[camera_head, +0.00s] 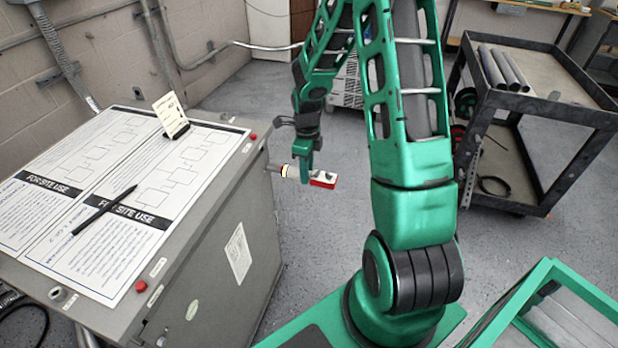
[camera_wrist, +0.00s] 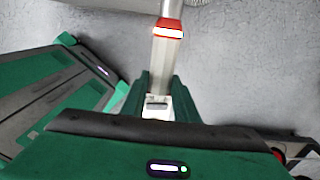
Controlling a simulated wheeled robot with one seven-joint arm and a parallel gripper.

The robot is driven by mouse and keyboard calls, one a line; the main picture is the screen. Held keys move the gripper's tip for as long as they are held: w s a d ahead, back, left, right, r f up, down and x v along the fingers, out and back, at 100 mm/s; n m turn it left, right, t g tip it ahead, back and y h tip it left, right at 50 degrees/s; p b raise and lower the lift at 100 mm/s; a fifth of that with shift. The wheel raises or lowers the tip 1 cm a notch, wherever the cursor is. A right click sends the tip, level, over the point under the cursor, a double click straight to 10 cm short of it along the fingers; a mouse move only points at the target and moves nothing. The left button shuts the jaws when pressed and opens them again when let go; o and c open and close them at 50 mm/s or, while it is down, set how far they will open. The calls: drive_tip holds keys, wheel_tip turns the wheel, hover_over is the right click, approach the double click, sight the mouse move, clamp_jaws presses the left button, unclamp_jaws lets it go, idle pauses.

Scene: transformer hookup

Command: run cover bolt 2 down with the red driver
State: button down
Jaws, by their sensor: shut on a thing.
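My gripper (camera_head: 305,172) is shut on the red driver (camera_head: 324,180) beside the right side of the grey cabinet (camera_head: 215,225). The driver lies roughly level, with its red block end to the right and its grey shank pointing left at the cabinet's upper side. In the wrist view, the driver (camera_wrist: 163,58) is pale with a red and white band, held between the green fingers of my gripper (camera_wrist: 161,88). Its grey shank runs out of the top of that view. I cannot tell whether the tip touches the cabinet. I cannot make out cover bolt 2.
Printed sheets (camera_head: 120,190), a black pen (camera_head: 104,210) and a small upright card (camera_head: 171,115) are on the cabinet top. A dark cart (camera_head: 545,115) carrying grey pipes (camera_head: 500,68) stands at the right. Grey floor between cabinet and cart is clear.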

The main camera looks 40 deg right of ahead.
sight(318, 173)
drive_tip(key=shift+s+d, duration=1.2)
drive_tip(key=shift+s, duration=0.3)
